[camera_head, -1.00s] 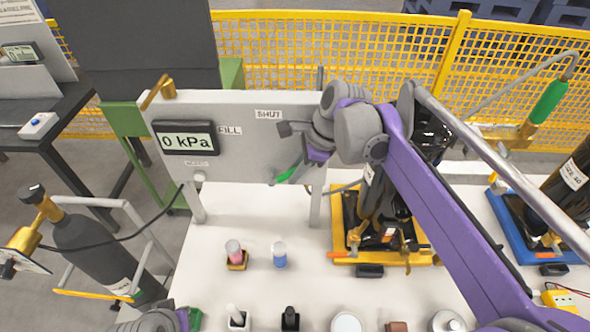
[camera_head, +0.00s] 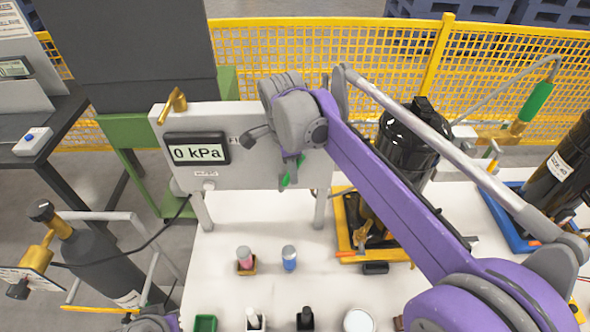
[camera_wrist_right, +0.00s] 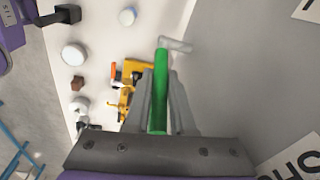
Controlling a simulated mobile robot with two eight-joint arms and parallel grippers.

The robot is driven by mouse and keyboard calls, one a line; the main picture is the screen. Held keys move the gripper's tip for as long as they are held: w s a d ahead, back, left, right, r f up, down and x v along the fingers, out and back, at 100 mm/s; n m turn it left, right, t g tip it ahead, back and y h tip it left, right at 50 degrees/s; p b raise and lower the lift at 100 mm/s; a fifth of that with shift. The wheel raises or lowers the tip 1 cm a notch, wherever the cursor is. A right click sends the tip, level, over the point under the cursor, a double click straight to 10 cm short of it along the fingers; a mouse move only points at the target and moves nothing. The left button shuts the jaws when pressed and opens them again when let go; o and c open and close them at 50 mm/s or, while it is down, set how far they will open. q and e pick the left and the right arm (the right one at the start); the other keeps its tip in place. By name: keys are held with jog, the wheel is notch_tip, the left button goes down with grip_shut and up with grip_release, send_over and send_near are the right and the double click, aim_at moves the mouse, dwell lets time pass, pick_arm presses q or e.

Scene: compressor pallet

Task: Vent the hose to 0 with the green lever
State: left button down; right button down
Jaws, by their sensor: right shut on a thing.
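The green lever (camera_head: 289,178) sits low on the right part of the grey panel (camera_head: 240,178), partly hidden by my right wrist. In the right wrist view the lever (camera_wrist_right: 160,88) runs lengthwise between the two grey fingers. My right gripper (camera_wrist_right: 159,100) is shut on it. In the head view the lever slants steeply. The display (camera_head: 196,150) on the panel reads 0 kPa. The hose (camera_head: 150,240) is a dark line running from the panel's lower left toward the dark cylinder. My left gripper's jaws do not show; only a bit of my left arm is at the bottom edge.
A pink-topped vial (camera_head: 244,256) and a blue vial (camera_head: 289,257) stand on the white table below the panel. A black compressor (camera_head: 408,140) stands behind my right arm, near a yellow tray (camera_head: 360,256). The dark cylinder (camera_head: 100,262) stands at left. Yellow mesh fencing (camera_head: 330,60) closes the back.

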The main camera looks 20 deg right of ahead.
jog(key=shift+w+a+r+h, duration=0.25)
jog(key=shift+a+h, duration=0.35)
jog(key=shift+h, duration=0.2)
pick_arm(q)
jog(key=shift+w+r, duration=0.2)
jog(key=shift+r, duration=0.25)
pick_arm(e)
jog(key=shift+w+a+r+g+h, duration=0.1)
jog(key=shift+a+g+h, duration=0.25)
jog(key=shift+h, duration=0.3)
jog(key=shift+w+a+g+h, duration=0.1)
jog(key=shift+a+g+h, duration=0.25)
jog(key=shift+h, duration=0.3)
jog(key=shift+a, duration=0.1)
jog(key=c, duration=0.8)
grip_release()
jog(key=shift+o, duration=0.2)
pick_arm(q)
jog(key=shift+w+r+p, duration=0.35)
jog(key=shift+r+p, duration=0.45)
pick_arm(e)
jog(key=v, duration=1)
jog(key=shift+a+r, duration=0.25)
jog(key=shift+r, duration=0.05)
